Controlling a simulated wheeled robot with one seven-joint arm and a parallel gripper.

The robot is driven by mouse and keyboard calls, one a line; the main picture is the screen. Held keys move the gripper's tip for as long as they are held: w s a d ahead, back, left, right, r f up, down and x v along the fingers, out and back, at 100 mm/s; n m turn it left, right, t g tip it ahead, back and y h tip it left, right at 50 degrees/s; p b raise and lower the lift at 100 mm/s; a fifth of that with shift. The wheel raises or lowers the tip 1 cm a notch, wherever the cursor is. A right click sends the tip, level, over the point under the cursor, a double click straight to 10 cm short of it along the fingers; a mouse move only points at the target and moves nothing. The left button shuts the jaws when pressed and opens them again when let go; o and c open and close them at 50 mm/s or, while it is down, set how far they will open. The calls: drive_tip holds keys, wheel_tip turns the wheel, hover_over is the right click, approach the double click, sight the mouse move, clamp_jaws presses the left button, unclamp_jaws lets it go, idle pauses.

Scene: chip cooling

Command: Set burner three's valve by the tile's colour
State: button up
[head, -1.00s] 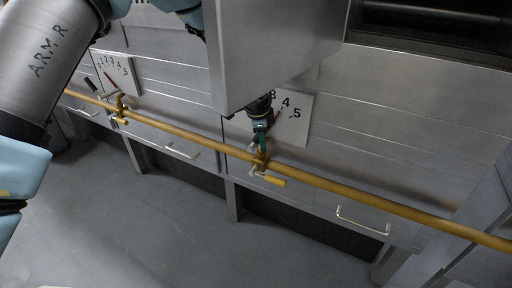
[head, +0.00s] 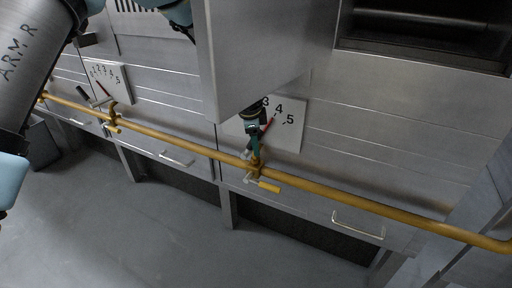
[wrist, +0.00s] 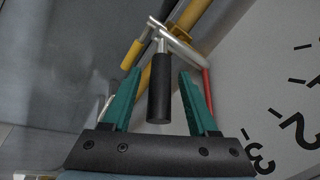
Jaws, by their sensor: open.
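My gripper (head: 255,152) is at the valve on the yellow pipe, right of centre in the head view. In the wrist view its two green fingers (wrist: 160,80) are open, with a black handle grip (wrist: 159,90) between them; clear gaps show on both sides. The grip sits on a silver lever (wrist: 176,38). Behind the gripper is a white dial plate (head: 291,135); 3, 4 and 5 show, its left part is hidden. Its red pointer (head: 267,125) also shows in the wrist view (wrist: 208,90). I see no coloured tile.
A yellow pipe (head: 350,200) runs along the steel front. A yellow tap handle (head: 269,187) hangs below the valve. A second dial (head: 110,82) with its own valve (head: 113,115) is at left. A steel box (head: 265,55) juts out above the gripper. The grey floor (head: 150,225) is open.

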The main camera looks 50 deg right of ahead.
drive_tip(key=v, duration=0.8)
